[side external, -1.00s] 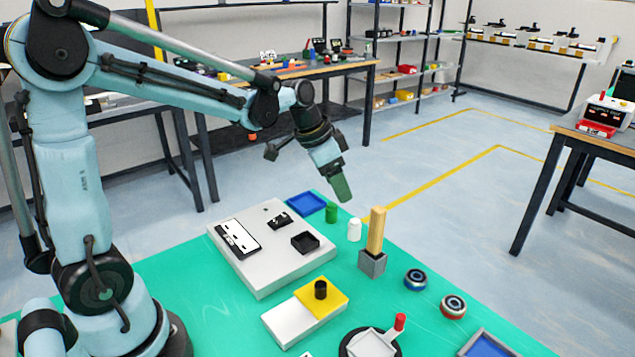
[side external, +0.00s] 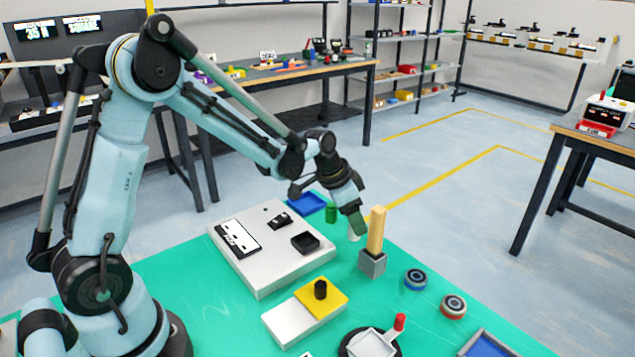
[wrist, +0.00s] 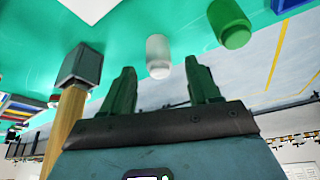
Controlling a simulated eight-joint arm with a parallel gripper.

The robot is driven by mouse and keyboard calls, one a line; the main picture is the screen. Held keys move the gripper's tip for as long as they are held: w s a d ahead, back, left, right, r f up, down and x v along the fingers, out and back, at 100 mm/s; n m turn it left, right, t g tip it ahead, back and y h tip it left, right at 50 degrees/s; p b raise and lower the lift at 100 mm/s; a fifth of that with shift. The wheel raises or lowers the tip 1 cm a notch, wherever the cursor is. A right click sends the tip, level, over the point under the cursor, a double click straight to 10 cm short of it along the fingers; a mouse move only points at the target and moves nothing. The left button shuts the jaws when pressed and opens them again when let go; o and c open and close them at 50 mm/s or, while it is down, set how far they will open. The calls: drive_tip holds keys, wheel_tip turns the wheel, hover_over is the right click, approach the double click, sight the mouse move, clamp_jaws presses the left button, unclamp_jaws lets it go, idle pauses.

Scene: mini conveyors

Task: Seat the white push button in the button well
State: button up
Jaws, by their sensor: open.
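The white push button (side external: 352,238) stands upright on the green mat, mostly hidden behind my fingers in the side view. In the wrist view the white push button (wrist: 158,57) shows just beyond the fingertips, roughly centred between them. My gripper (side external: 358,226) points down at it from above. In the wrist view my gripper (wrist: 162,80) is open, with nothing between its two green fingers. A black square recess (side external: 305,242), which looks like the button well, is on the right part of the light grey panel (side external: 262,272) and is empty.
A green button (side external: 331,212) stands left of the white one, near a blue tray (side external: 305,202). A grey holder with an upright wooden stick (side external: 376,232) stands close on the right. A white block with a yellow plate (side external: 325,297) lies in front.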

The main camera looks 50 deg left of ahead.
drive_tip(key=shift+x, duration=1)
drive_tip(key=shift+c, duration=0.2)
drive_tip(key=shift+r, duration=0.1)
clamp_jaws()
